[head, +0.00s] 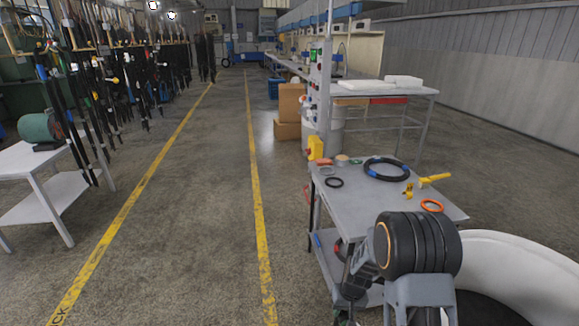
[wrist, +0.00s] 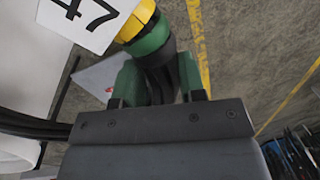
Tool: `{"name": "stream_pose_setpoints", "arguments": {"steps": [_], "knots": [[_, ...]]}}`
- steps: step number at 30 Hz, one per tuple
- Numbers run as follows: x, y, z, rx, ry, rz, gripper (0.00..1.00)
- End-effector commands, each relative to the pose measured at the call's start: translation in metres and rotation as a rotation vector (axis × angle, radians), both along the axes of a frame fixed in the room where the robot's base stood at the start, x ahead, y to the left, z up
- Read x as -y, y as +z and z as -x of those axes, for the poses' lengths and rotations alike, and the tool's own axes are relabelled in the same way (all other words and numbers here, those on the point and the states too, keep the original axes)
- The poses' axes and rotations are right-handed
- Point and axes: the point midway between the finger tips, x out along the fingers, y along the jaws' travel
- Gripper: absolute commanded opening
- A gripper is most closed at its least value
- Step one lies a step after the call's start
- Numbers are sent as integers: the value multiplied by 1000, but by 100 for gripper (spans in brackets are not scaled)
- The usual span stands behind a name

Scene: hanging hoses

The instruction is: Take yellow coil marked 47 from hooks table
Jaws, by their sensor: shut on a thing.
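The white tag with a black 47 (wrist: 88,20) shows large at the top left of the wrist view. Right beside it is a yellow band (wrist: 138,20) with a green section (wrist: 151,40) below, on black hose. My gripper (wrist: 160,84) has its green fingers shut on the dark hose (wrist: 158,74) just below the green section. Most of the coil is outside the wrist view. In the head view I cannot make out the tag or my fingertips; my arm fills the lower right.
A grey cart (head: 352,203) at right carries a black ring with blue marks (head: 386,169), an orange ring (head: 432,205) and a yellow-handled tool (head: 434,180). A white curved rim (head: 520,250) is at lower right. Hoses (head: 110,80) hang at left. The aisle is clear.

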Motion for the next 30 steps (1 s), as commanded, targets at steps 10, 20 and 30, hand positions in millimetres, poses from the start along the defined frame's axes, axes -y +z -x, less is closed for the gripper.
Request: {"name": "stream_pose_setpoints", "arguments": {"steps": [10, 20, 30], "knots": [[0, 1, -1, 2, 2, 0, 47], [0, 0, 0, 0, 1, 0, 67], [3, 23, -1, 3, 1, 0, 67]]}}
